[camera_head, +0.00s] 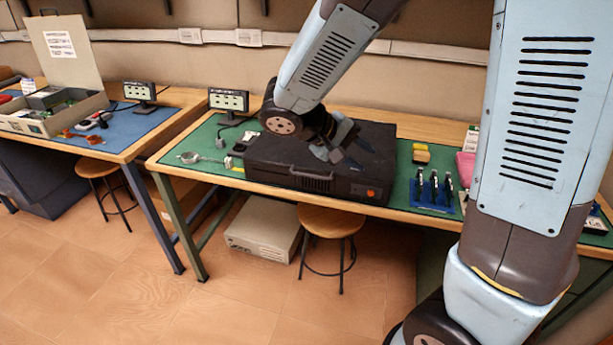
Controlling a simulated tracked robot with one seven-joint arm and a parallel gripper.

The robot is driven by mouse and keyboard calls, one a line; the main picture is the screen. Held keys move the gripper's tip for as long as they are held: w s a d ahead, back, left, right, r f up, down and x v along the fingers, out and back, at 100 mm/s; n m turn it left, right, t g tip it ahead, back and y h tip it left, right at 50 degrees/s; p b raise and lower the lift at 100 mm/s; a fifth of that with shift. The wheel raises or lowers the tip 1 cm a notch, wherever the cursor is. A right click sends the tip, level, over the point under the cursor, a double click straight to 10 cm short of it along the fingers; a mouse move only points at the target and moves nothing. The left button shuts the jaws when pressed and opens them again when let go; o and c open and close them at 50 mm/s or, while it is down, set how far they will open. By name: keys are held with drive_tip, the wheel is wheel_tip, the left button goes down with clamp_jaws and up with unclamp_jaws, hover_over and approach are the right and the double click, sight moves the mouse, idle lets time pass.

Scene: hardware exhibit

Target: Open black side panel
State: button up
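A black computer case (352,188) lies flat on the green mat of the middle workbench. Its front face has a vented grille and an orange button at the right. The black side panel (270,152) appears to be the broad upper face of the case, lying flat and closed. My gripper (338,156) points down over the middle of this panel, close to its surface. Whether it touches the panel is not clear. The fingers are small and dark against the black panel, so their opening is hard to read. My arm hides the rear part of the panel.
Several upright tools (434,186) on a blue pad and a yellow block (421,154) stand right of the case. A small display (229,100) stands behind left. A wooden stool (331,221) and a beige computer case (264,230) are below the bench.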

drive_tip(key=w+a+f+n+t+h, duration=0.2)
drive_tip(key=w+a+f+n+t, duration=0.15)
drive_tip(key=a+f, duration=0.35)
drive_tip(key=n+t+y, duration=0.1)
drive_tip(key=n+t, duration=0.2)
drive_tip(key=t, duration=0.3)
approach(309, 175)
drive_tip(key=x, duration=1)
drive_tip(key=shift+w+d+f, duration=0.2)
drive_tip(key=shift+w+f, duration=0.05)
drive_tip(key=shift+r+m, duration=0.1)
drive_tip(key=shift+m, duration=0.15)
clamp_jaws()
drive_tip(key=shift+w+d+r, duration=0.1)
